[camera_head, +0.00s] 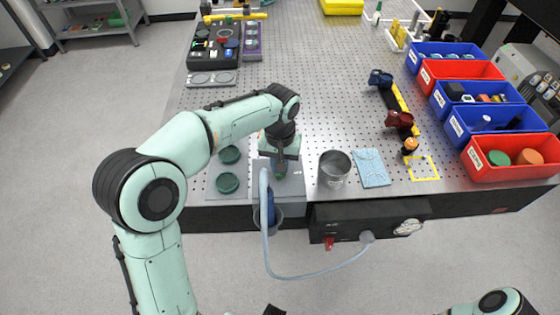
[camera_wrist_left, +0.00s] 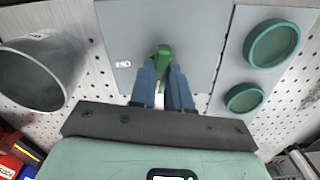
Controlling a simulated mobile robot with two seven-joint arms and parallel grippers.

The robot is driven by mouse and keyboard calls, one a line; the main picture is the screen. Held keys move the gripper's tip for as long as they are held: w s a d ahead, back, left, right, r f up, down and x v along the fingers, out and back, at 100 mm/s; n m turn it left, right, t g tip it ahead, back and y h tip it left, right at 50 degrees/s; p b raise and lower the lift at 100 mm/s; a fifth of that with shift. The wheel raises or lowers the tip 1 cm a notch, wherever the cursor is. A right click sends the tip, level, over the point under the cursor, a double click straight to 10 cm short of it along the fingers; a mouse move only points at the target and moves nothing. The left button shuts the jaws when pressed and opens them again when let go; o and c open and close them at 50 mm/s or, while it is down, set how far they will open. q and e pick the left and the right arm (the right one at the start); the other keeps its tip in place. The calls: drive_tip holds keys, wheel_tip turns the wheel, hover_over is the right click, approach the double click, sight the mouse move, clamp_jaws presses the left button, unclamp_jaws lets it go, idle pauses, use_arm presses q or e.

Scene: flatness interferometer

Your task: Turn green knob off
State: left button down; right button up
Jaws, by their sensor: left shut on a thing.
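The green knob (camera_wrist_left: 163,54) sits on a grey plate (camera_wrist_left: 195,20) and shows between the blue fingertips in the left wrist view. My left gripper (camera_wrist_left: 162,68) is shut on the knob from above. In the head view my left gripper (camera_head: 280,168) reaches down onto the grey plate (camera_head: 294,188) at the table's front edge, and only a little green of the knob (camera_head: 280,177) shows there. The knob's turned position is hard to tell because the fingers cover its sides. My right arm shows only partly at the lower right, without its gripper.
Two green round caps (camera_head: 228,170) lie left of the plate. A metal cup (camera_head: 334,168) and a light blue cloth (camera_head: 371,167) stand right of it. A hose (camera_head: 320,275) hangs in front, joined to a black box (camera_head: 365,220). Red and blue bins (camera_head: 510,157) line the right side.

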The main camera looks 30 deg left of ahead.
use_arm(q)
drive_tip(key=m+p, duration=0.1)
drive_tip(key=m, duration=0.3)
drive_tip(key=shift+r+m, duration=0.1)
drive_tip(key=shift+m, duration=0.2)
drive_tip(key=m+p, duration=0.1)
drive_tip(key=m, duration=0.2)
drive_tip(key=shift+m, duration=0.4)
drive_tip(key=m+p, duration=0.1)
drive_tip(key=m, duration=0.2)
drive_tip(key=shift+m+p, duration=0.6)
drive_tip(key=shift+m, duration=1.4)
use_arm(e)
drive_tip(key=w+r, duration=0.3)
drive_tip(key=r, duration=0.2)
drive_tip(key=shift+w+r, duration=0.15)
drive_tip(key=shift+r, duration=0.1)
use_arm(q)
drive_tip(key=c, duration=1.1)
unclamp_jaws()
